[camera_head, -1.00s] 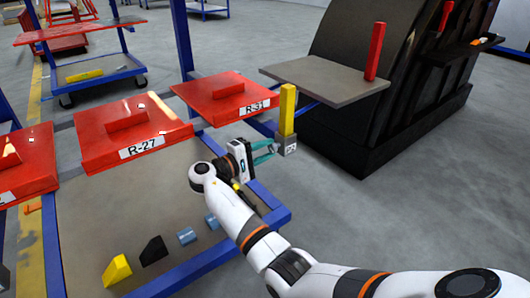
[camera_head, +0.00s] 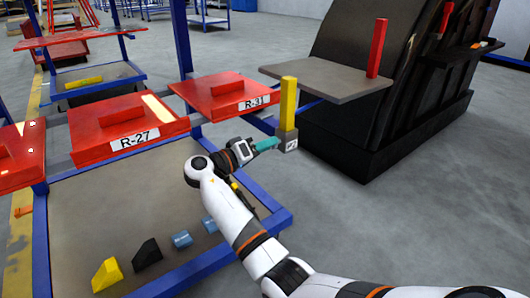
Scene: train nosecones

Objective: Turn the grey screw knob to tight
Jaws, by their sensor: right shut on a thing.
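My right gripper (camera_head: 268,144) reaches from the lower right and is shut on the grey block (camera_head: 287,142) under an upright yellow post (camera_head: 289,105). Its teal fingers show almost edge-on against the block's left side. The block has a small pale label with dark marks. I cannot tell whether this block is the grey screw knob; no other clear knob shows. My left gripper is not in view.
Red boxes marked R-27 (camera_head: 125,129) and R-31 (camera_head: 220,92) sit on the blue-framed rack (camera_head: 280,218). A grey plate (camera_head: 330,78) with a red post (camera_head: 377,48) stands behind the block. Yellow, black and blue pieces lie on the lower shelf. Floor at right is clear.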

